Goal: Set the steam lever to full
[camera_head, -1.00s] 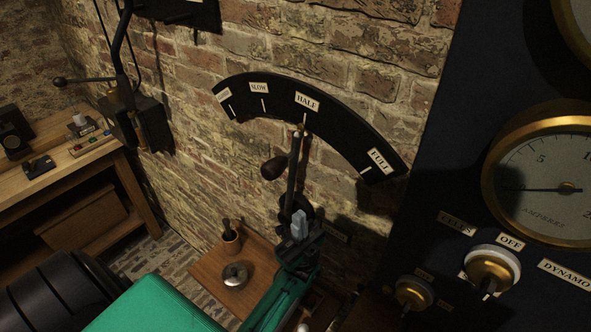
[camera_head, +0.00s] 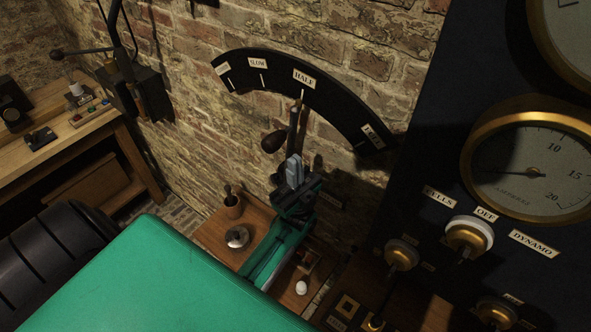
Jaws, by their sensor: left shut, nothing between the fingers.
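The steam lever (camera_head: 293,130) is a dark upright bar with a rounded dark knob (camera_head: 273,142) on its left side. Its tip points at the HALF label (camera_head: 304,77) on the black curved scale (camera_head: 335,98) on the brick wall. The FULL label (camera_head: 372,135) is at the scale's lower right end. My left gripper (camera_head: 294,168) is shut and empty, just in front of the lever's lower part, which it hides. I cannot tell whether it touches the lever. My right gripper is not in view.
A black panel at the right carries a brass gauge (camera_head: 530,165) and a CELLS/OFF/DYNAMO knob (camera_head: 468,236). Below my gripper a wooden shelf (camera_head: 215,238) holds a small pot (camera_head: 233,206) and a round metal item (camera_head: 237,238). A wooden bench (camera_head: 70,150) stands at the left.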

